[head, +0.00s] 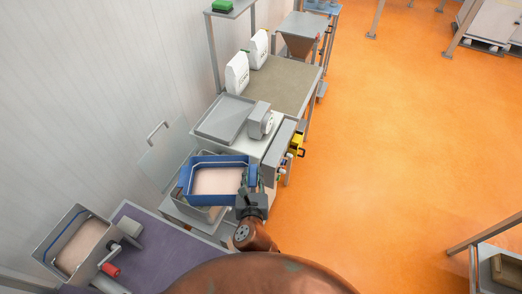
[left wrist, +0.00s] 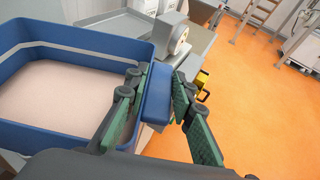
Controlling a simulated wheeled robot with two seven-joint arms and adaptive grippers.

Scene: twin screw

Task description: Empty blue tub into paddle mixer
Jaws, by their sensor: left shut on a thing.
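A blue tub (head: 192,197), filled with a pale pinkish material, is held up roughly level in the head view. My left gripper (head: 250,188) is shut on the tub's right side. In the left wrist view its green-padded fingers (left wrist: 158,92) stand either side of the blue grip block (left wrist: 157,101) on the tub's wall. Below the tub is an open metal bin (head: 205,215), mostly hidden, with a clear lid (head: 163,158) raised behind it. It may be the paddle mixer. My right gripper is not in view.
A metal hopper (head: 52,245) with pinkish material and a red-handled crank (head: 110,269) stands at lower left.

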